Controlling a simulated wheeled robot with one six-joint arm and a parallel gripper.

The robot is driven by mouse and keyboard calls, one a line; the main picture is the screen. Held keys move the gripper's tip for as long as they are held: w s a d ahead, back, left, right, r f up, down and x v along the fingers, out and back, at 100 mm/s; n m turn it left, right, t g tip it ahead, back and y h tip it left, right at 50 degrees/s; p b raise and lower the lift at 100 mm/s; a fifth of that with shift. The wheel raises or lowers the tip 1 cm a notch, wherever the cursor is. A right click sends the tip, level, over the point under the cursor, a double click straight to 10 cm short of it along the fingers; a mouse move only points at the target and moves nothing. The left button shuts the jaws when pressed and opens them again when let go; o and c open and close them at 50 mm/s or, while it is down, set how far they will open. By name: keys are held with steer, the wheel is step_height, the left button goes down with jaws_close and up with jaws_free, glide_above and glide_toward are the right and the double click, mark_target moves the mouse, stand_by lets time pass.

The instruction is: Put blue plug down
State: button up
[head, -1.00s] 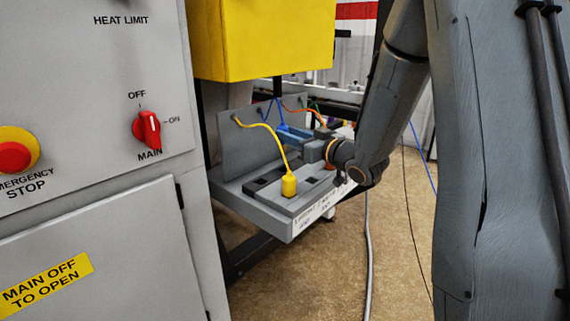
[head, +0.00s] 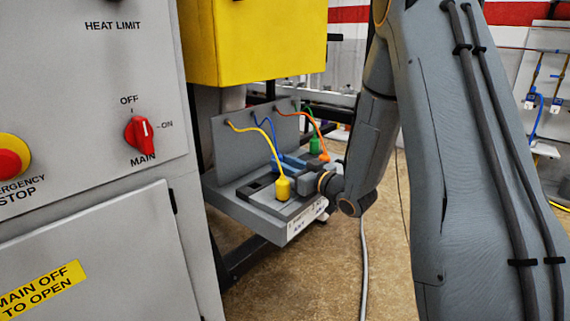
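The gap between the fingers is too small to make out. I cannot tell whether the blue plug touches the tray.
The yellow plug stands upright at the tray's front. An orange plug (head: 324,158) and a green plug (head: 315,145) are farther back, close to my gripper. A yellow box (head: 255,40) overhangs the tray. The grey cabinet (head: 90,180) stands at left.

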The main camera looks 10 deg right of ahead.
steer(key=shift+f, duration=0.3)
steer(key=o, duration=1.1)
steer(key=shift+r, duration=0.5)
steer(key=b+v, duration=0.1)
steer(key=v, duration=1.1)
steer(key=shift+f, duration=0.15)
